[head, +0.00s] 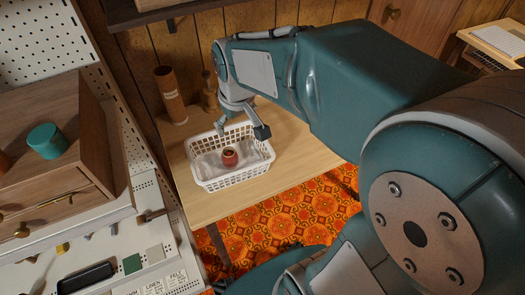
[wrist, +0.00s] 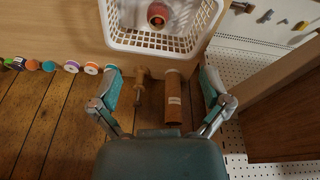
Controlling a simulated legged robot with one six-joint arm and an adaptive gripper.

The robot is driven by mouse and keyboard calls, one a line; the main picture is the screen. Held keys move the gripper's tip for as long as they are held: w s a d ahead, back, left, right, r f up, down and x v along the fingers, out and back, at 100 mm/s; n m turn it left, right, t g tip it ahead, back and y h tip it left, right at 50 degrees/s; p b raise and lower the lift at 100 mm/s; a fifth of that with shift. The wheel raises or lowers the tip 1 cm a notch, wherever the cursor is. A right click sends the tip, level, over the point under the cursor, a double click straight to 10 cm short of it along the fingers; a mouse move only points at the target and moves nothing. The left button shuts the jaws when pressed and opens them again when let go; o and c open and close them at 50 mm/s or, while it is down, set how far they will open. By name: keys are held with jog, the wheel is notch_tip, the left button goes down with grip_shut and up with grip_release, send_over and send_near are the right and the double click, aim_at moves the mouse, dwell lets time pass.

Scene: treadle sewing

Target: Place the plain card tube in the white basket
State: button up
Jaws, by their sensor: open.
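A tall brown card tube (head: 171,97) with a small mark on its side stands upright on the table behind the white basket (head: 236,179). In the wrist view the tube (wrist: 173,98) lies between the open fingers, nearer the right one. The basket (wrist: 150,42) shows beyond the fingertips there. A small reddish-brown round thing (head: 230,157) with a dark hollow sits in the basket, which also shows in the wrist view (wrist: 158,14). My gripper (head: 242,122) is open and empty, seen over the basket's back edge; it spans wide in the wrist view (wrist: 161,72).
A turned wooden piece (wrist: 142,86) stands beside the tube, also between the fingers in the wrist view. Several coloured spools (wrist: 71,66) line the table's edge to the left.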

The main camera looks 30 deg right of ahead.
jog(key=s+r+m+t, duration=0.1)
jog(key=s+r, duration=0.1)
jog(key=s, duration=0.5)
jog(key=s+r+m+t, duration=0.1)
jog(key=s+r+t, duration=0.1)
jog(key=s, duration=0.4)
jog(key=shift+s+r, duration=0.35)
jog(key=shift+s, duration=0.05)
jog(key=shift+a, duration=0.1)
dwell(0.5)
